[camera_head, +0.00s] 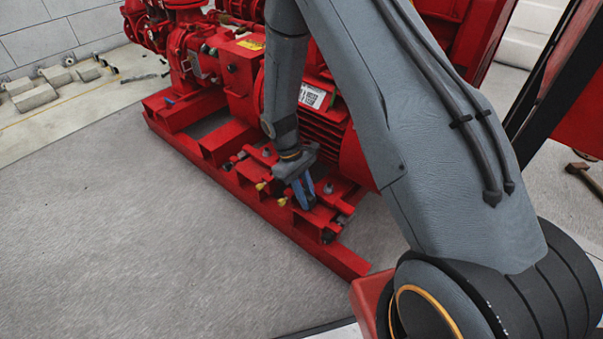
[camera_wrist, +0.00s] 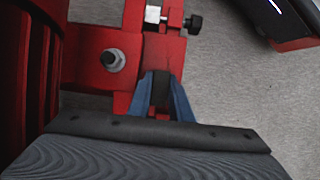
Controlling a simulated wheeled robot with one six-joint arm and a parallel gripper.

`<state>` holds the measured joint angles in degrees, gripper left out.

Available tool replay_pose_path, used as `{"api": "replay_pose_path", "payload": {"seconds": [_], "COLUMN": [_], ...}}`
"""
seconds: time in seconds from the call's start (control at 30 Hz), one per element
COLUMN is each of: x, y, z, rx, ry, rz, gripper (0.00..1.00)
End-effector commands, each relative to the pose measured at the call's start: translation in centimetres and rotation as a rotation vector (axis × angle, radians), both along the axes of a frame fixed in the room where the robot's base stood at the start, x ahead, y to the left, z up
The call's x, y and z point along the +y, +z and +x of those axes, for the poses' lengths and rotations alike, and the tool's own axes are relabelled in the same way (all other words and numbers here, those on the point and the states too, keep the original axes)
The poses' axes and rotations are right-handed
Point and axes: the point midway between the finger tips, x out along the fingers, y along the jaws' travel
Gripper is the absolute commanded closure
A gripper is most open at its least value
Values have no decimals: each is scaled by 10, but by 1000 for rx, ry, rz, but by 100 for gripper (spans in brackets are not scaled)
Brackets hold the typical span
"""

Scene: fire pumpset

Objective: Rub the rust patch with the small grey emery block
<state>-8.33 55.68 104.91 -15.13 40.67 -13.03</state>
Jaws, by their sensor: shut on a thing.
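My gripper (camera_head: 304,195) reaches down to the red mounting at the foot of the motor on the pumpset. In the wrist view its two blue fingers (camera_wrist: 161,92) are shut on a small dark grey block, the emery block (camera_wrist: 161,90). The block is over or against the red metal beside a bolt; I cannot tell whether it touches. The rust patch cannot be made out in either view; the gripper and block may cover it.
A large bolt (camera_wrist: 112,60) stands left of the fingers, and a black-headed adjusting screw (camera_wrist: 193,23) lies beyond them. The finned red motor (camera_head: 325,120) rises close by. The red base rail (camera_head: 300,238) edges the clear grey floor (camera_head: 130,240).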

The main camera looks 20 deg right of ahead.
Motion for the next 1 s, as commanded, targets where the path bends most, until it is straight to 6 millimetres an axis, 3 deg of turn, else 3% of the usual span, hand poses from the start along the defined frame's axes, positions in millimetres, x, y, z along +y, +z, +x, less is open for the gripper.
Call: {"api": "replay_pose_path", "payload": {"seconds": [0.1, 0.23, 0.8, 1.0], "x": [5, 5, 3, 2], "y": [0, 25, 74, 81], "z": [2, 1, 1, 1], "rx": [0, -1, 1, 1], "ry": [-2, 0, -2, -4], "rz": [-1, 0, 0, 0], "gripper": [100, 100, 100, 100]}}
